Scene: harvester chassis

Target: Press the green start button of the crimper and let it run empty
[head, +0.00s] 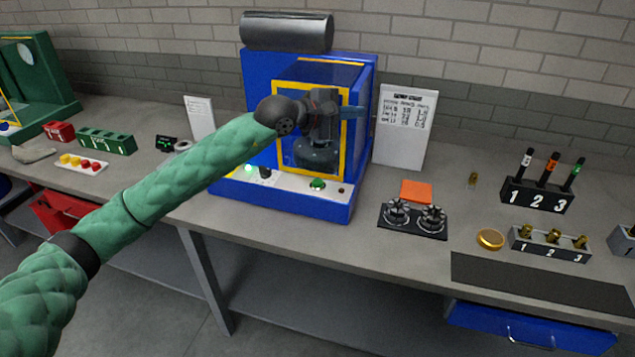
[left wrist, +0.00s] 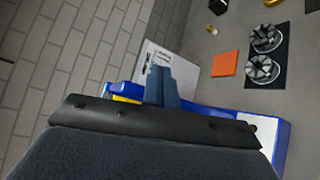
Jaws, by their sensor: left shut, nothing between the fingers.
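The crimper (head: 361,72) is a blue machine with a yellow-framed front window and a dark cylinder on top. Its green start button (head: 317,183) sits on the pale front panel, below the window. My left gripper (head: 357,113) is in front of the upper right part of the crimper window, above the button and apart from it. Its blue fingers are shut with nothing between them and point right; they also show in the left wrist view (left wrist: 162,87). The wrist hides part of the window and the crimper's inside. My right gripper is not in view.
A green light (head: 247,169) and a black knob sit left on the panel. A white sheet (head: 404,127) stands right of the crimper. An orange square (head: 416,191), a black plate with two die wheels (head: 413,220) and numbered holders (head: 537,196) lie further right.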

